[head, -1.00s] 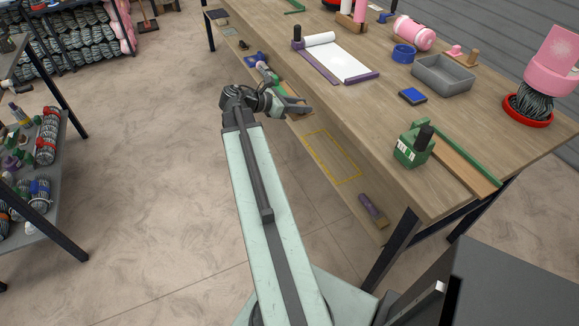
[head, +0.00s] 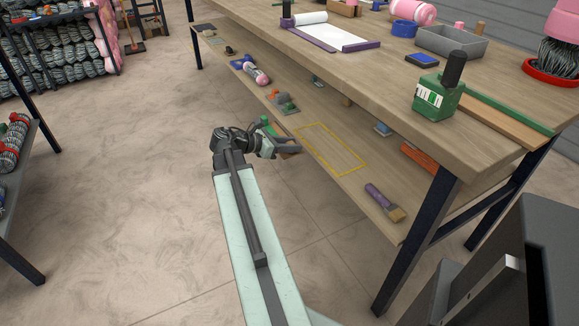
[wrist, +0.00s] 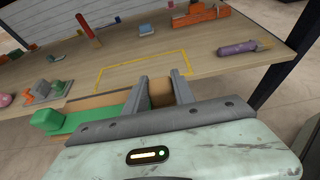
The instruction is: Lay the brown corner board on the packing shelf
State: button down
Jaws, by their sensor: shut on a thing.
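My gripper (wrist: 160,84) is shut on the brown corner board (wrist: 160,96), whose brown face shows between the two fingers in the wrist view. In the head view my gripper (head: 290,146) is at the front edge of the packing shelf (head: 338,118), the level under the tabletop. A yellow rectangle (head: 330,148) is outlined on the shelf, just beyond the fingertips, and it is empty. The fingers and palm hide part of the board. A brown strip shows left of the fingers in the wrist view; I cannot tell if it is the same board.
Grey and orange pieces (head: 283,101) are to the left. The tabletop (head: 400,75) overhangs the shelf.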

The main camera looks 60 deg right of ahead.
jog(key=shift+f, duration=0.7)
jog(key=shift+r, duration=0.1)
jog(key=shift+d, duration=0.1)
jog(key=s+d, duration=0.6)
jog(key=d, duration=0.3)
jog(key=s+d, duration=0.5)
jog(key=d, duration=0.3)
jog(key=b, duration=0.8)
send_over(340, 158)
notch_tip(340, 158, down, 8)
jog(key=shift+r, duration=0.15)
jog(key=shift+f+b, duration=0.5)
jog(key=shift+f, duration=0.05)
jog(key=shift+f+b, duration=0.6)
jog(key=shift+f, duration=0.05)
